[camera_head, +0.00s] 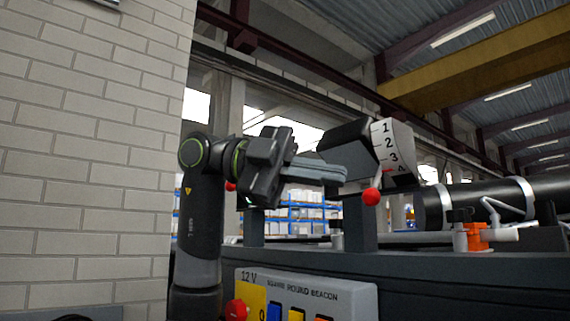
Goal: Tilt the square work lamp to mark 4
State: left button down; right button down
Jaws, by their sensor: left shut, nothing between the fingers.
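The square work lamp (345,139) is a dark box on a post at the middle of the head view. Its white side plate (392,146) carries marks 1 to 4 from top to bottom. My right gripper is not in view.
A dark chassis top (440,262) runs below the lamp. A panel (345,296) labelled 12 V, square, round, beacon is on its front, with a red knob (236,309). A brick wall (85,160) fills the left.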

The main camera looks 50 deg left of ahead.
aim_at(363, 196)
pick_arm(q)
jog(key=w, duration=0.1)
jog(key=f, duration=0.1)
jog(key=w, duration=0.1)
jog(key=shift+w+d+f+p, duration=0.15)
jog(key=shift+w+d+p, duration=0.15)
jog(key=shift+w+d, duration=0.05)
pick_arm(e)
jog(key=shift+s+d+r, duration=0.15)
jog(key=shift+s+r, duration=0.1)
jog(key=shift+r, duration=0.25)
pick_arm(q)
jog(key=shift+w+f+m+b, duration=0.3)
jog(key=shift+w+f, duration=0.25)
jog(key=shift+w+t, duration=0.15)
jog(key=shift+t, duration=0.15)
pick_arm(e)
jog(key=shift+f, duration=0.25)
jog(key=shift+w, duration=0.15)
pick_arm(q)
jog(key=shift+r, duration=0.1)
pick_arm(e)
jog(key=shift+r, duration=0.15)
